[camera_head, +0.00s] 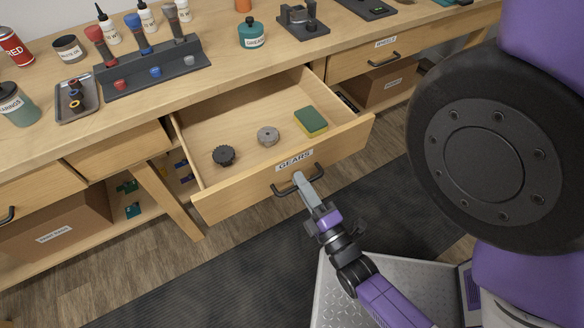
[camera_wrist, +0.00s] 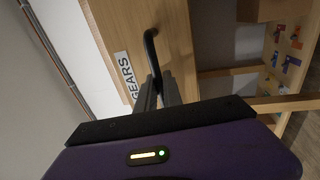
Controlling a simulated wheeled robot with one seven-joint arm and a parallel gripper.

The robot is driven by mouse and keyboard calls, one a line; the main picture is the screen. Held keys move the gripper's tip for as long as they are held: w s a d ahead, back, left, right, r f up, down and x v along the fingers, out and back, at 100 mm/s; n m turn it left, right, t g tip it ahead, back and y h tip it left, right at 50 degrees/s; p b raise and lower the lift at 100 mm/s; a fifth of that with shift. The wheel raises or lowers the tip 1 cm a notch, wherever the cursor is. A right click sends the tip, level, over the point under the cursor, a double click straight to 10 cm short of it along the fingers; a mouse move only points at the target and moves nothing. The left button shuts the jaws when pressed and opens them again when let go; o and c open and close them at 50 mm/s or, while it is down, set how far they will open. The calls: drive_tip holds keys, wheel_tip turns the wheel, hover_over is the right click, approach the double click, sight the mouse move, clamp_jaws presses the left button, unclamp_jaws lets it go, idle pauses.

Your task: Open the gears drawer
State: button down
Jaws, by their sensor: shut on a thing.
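The gears drawer (camera_head: 240,192) stands pulled well out of the wooden workbench in the head view. Its front carries a white GEARS label (camera_head: 294,160) and a dark bar handle (camera_head: 285,190). My gripper (camera_head: 299,178) is shut on the handle near its middle. In the wrist view the fingers (camera_wrist: 157,92) close on the handle (camera_wrist: 151,48), beside the GEARS label (camera_wrist: 125,78). Inside the drawer lie a dark gear (camera_head: 224,155), a grey gear (camera_head: 268,135) and a green and yellow sponge (camera_head: 310,122).
The wheels drawer (camera_head: 375,58) at right is closed. Cardboard boxes sit on the lower shelf. A dark mat (camera_head: 240,265) covers the floor in front.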

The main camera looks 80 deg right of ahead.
drive_tip(key=shift+s+a, duration=0.45)
drive_tip(key=shift+a, duration=0.15)
drive_tip(key=c, duration=1.8)
unclamp_jaws()
drive_tip(key=shift+o, duration=0.2)
drive_tip(key=b+v, duration=0.1)
drive_tip(key=v, duration=0.7)
drive_tip(key=shift+d, duration=0.1)
